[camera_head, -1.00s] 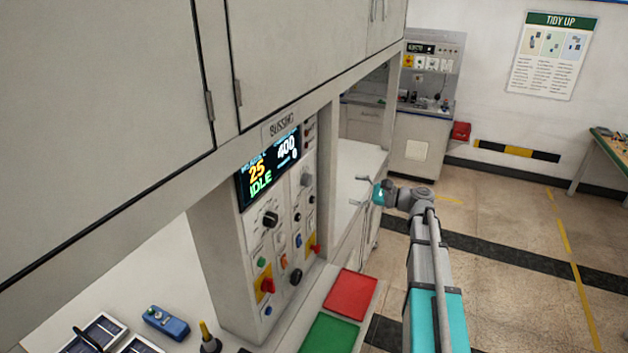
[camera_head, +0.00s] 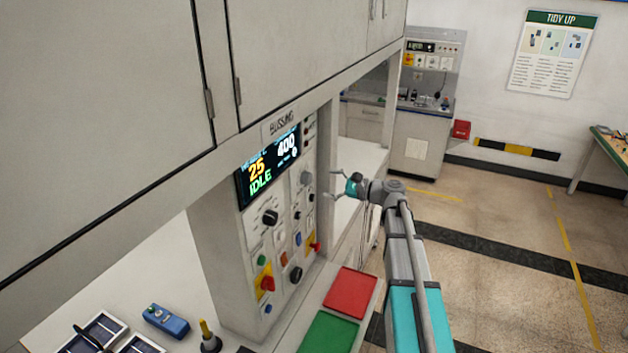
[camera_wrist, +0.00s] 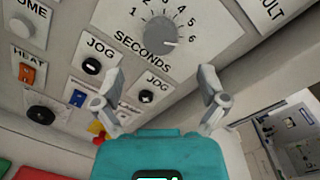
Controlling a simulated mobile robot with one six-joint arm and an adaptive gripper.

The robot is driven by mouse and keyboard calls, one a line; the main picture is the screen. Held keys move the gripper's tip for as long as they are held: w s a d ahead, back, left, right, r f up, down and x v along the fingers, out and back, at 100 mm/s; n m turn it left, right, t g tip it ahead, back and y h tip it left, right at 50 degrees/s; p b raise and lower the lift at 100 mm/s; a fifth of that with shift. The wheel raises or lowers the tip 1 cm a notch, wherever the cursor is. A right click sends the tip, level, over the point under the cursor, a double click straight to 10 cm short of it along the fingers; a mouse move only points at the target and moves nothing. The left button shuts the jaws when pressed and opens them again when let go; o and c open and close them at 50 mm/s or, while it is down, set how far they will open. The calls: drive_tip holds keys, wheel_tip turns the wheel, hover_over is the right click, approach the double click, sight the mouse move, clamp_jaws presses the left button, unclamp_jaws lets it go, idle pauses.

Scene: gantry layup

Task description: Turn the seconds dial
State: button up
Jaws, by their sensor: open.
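The seconds dial (camera_wrist: 161,31) is a round grey knob on a pale plate printed with numbers and the word SECONDS. It shows at the top middle of the wrist view, its pointer toward the lower right near the 6. In the head view the grey knob (camera_head: 306,178) sits on the upper right of the panel. My gripper (camera_wrist: 160,82) is open and empty, its fingertips apart and below the dial in the wrist view. In the head view my gripper (camera_head: 334,182) is just right of the panel, apart from the dial.
Two black JOG knobs (camera_wrist: 92,66) and an orange HEAT switch (camera_wrist: 27,73) sit close by on the panel. A screen (camera_head: 268,166) reads 25, IDLE and 400. Red (camera_head: 351,292) and green (camera_head: 328,334) pads lie on the ledge below. Open floor lies to the right.

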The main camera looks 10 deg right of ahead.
sight(311, 179)
drive_tip(key=shift+x, duration=3)
drive_tip(key=shift+c, duration=0.2)
drive_tip(key=c, duration=1.1)
drive_tip(key=shift+d, duration=0.25)
